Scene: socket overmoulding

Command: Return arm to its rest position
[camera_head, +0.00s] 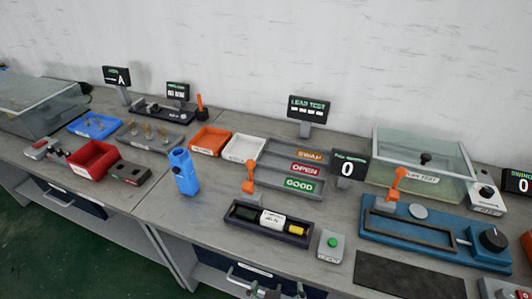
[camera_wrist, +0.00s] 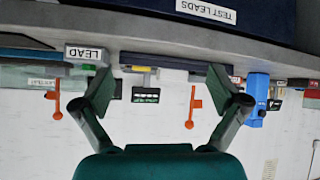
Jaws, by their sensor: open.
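My gripper (camera_wrist: 160,85) shows in the wrist view with its two dark green fingers spread wide apart. Nothing is between the fingers. The wrist view is upside down and shows the bench edge, with a drawer front labelled TEST LEADS (camera_wrist: 206,12) at the top. The fingers appear in front of the bench and touch nothing that I can see. In the head view, a small part of what may be my gripper shows at the bottom edge, too cut off to read. The rest of my arm is out of view.
The workbench (camera_head: 215,222) carries a blue upright holder (camera_head: 184,172), a black tray (camera_head: 268,223), a blue press fixture (camera_head: 430,236) with an orange lever, a green-button box (camera_head: 331,246), and red (camera_head: 92,160) and orange (camera_head: 210,141) bins. A clear-walled box (camera_head: 425,160) stands at the back right.

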